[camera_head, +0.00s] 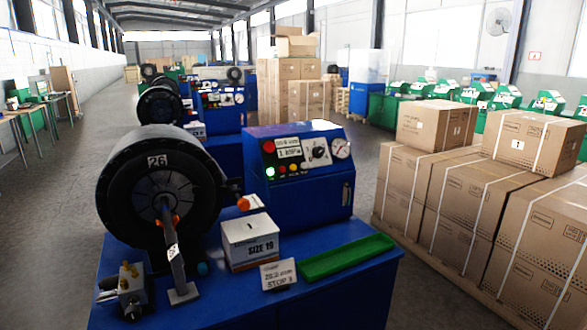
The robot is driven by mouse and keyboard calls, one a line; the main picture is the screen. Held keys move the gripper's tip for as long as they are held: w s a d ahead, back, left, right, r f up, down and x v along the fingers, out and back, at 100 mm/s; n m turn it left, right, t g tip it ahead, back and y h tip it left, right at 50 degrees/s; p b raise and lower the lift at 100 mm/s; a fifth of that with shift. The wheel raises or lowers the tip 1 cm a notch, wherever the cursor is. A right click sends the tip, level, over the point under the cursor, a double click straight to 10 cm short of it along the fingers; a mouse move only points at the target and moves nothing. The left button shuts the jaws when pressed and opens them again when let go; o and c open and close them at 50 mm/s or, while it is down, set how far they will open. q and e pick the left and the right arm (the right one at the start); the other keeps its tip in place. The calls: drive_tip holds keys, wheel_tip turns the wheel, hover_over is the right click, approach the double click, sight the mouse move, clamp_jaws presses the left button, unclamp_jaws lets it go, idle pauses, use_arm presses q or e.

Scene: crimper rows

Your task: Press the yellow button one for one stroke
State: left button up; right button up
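The blue control box (300,190) stands on the blue bench of the nearest crimping machine, right of the picture's middle. Its sloped face carries a row of small buttons below a label and a dial. A small yellow button (293,167) appears in that row, right of a lit green one (270,171) and a small red one (282,169). The buttons are tiny here, so any number on them cannot be read. A larger red button (269,146) sits above the row. Neither of my grippers shows in the head view.
The black crimper head (160,180), marked 26, stands left of the control box. A white SIZE 19 box (250,241), a STOP 3 card (278,274) and a green tray (346,257) are in front. Strapped cartons (480,205) fill the right; open floor lies left.

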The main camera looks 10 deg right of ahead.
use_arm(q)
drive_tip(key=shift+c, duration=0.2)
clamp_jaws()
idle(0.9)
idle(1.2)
